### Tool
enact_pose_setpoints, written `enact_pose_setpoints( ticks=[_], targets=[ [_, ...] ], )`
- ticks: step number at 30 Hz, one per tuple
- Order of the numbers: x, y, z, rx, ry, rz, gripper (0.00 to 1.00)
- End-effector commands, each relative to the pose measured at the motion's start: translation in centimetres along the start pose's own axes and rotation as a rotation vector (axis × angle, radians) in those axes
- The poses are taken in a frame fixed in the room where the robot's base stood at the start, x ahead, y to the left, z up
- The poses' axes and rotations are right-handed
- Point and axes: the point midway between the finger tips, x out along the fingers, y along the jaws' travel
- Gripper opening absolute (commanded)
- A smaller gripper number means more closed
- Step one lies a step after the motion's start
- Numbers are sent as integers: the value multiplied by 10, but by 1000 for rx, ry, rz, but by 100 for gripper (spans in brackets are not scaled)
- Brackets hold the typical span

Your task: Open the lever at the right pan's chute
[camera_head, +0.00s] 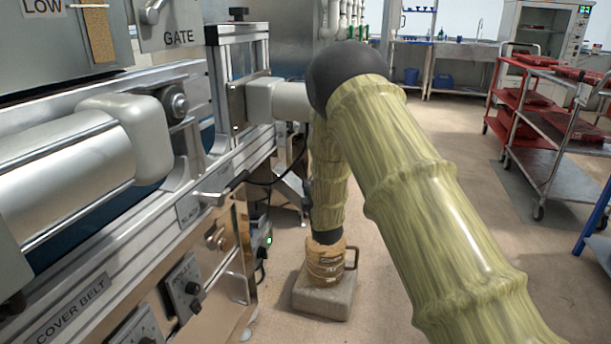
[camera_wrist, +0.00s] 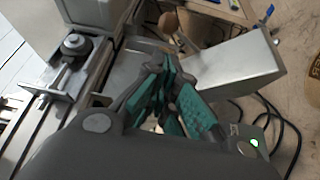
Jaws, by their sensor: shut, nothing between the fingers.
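My gripper (camera_wrist: 168,88) fills the middle of the wrist view, its teal-padded fingers drawn together with nothing seen between them. Just beyond the fingertips is a small brown rounded piece (camera_wrist: 170,22); I cannot tell whether it is the lever's knob. A pale metal box-shaped part (camera_wrist: 235,65), possibly a chute, stands right of the fingers. I cannot tell whether the fingers touch either part. In the head view my arm hides the gripper, and I cannot make out the right pan's chute or its lever.
The machine with the cover belt label (camera_head: 67,308) fills the left side. A tan container (camera_head: 325,264) stands on a grey block (camera_head: 322,295) on the floor. Dark cables (camera_wrist: 282,120) run near the gripper.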

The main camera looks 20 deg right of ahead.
Motion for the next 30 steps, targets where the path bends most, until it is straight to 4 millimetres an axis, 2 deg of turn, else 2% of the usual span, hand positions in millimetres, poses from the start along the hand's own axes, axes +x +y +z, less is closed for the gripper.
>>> enact_pose_setpoints(
  ticks=[7,15,21,30],
  targets=[
    [18,-3,1,2,-1,1,0],
    [61,-4,1,2,0,2,0],
    [86,-3,1,2,-1,1,0],
    [100,-1,0,1,0,-1,0]
  ],
)
